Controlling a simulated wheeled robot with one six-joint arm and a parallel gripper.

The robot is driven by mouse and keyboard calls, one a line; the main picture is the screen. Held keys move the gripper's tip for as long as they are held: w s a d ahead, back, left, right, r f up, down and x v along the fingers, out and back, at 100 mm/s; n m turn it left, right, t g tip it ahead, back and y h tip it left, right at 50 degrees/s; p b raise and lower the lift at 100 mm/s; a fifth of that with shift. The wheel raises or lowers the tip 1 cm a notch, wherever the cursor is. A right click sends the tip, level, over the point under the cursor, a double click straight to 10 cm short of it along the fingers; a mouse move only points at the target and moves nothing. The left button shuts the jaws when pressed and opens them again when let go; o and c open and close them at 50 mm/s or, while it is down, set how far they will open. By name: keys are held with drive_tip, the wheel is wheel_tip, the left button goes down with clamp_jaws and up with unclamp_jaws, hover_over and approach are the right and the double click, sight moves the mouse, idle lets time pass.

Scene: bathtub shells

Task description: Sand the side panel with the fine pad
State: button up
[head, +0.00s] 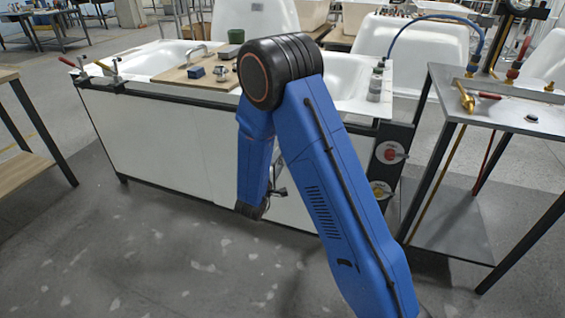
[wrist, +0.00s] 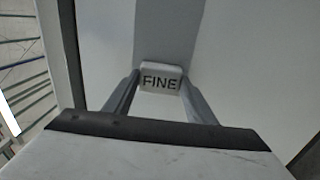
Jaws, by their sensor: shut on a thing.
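My gripper (wrist: 160,82) is shut on the fine pad (wrist: 160,70), a small pale block marked FINE, held between the two fingertips in the wrist view. The white side panel (head: 165,140) is the long upright front of the tub bench in the head view. It fills much of the background in the wrist view (wrist: 245,70), with a darker grey band behind the pad. I cannot tell whether the pad touches the panel. In the head view my blue arm reaches to the panel's right part and hides some of it; the pad is not visible there.
A grey bottle (head: 376,84) stands on the right rim. A metal table (head: 510,112) with tools is at right, a wooden table at left. The floor in front is clear.

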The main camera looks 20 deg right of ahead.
drive_tip(key=shift+w+a+r, duration=1.1)
drive_tip(key=shift+w+a, duration=0.05)
drive_tip(key=shift+a, duration=0.3)
drive_tip(key=s+d, duration=0.8)
drive_tip(key=d, duration=0.3)
drive_tip(key=shift+s+d, duration=0.25)
drive_tip(key=shift+d, duration=0.15)
idle(1.1)
drive_tip(key=shift+s, duration=0.1)
drive_tip(key=v, duration=0.2)
drive_tip(key=shift+s+a, duration=0.25)
drive_tip(key=shift+s, duration=0.05)
idle(0.5)
